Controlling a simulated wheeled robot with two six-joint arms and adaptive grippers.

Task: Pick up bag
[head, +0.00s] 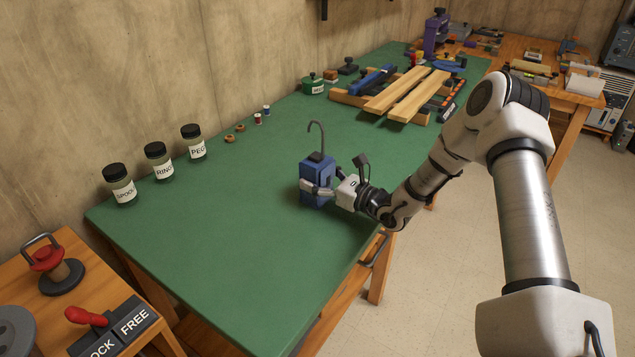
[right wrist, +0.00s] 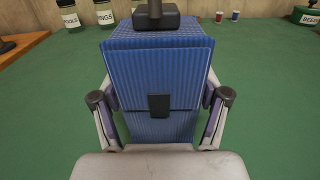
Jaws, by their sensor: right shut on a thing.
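The blue bag (head: 317,172) is a boxy, ribbed pouch standing upright near the middle of the green table. A thin grey hook rises from a dark block on its top. My right gripper (head: 317,190) reaches it from the right and is shut on its lower part. In the right wrist view the bag (right wrist: 158,75) fills the middle, with a dark clasp on its front. The fingers of the right gripper (right wrist: 160,110) press on its left and right sides. Whether the bag's base touches the table is hard to tell. My left gripper is not in view.
The green table (head: 250,240) is clear around the bag. Labelled jars (head: 158,160) stand along the wall at left. Small spools and rings lie behind. Wooden planks (head: 405,92) on a clamp frame lie at the back. A side bench (head: 60,290) holds a red-handled switch at lower left.

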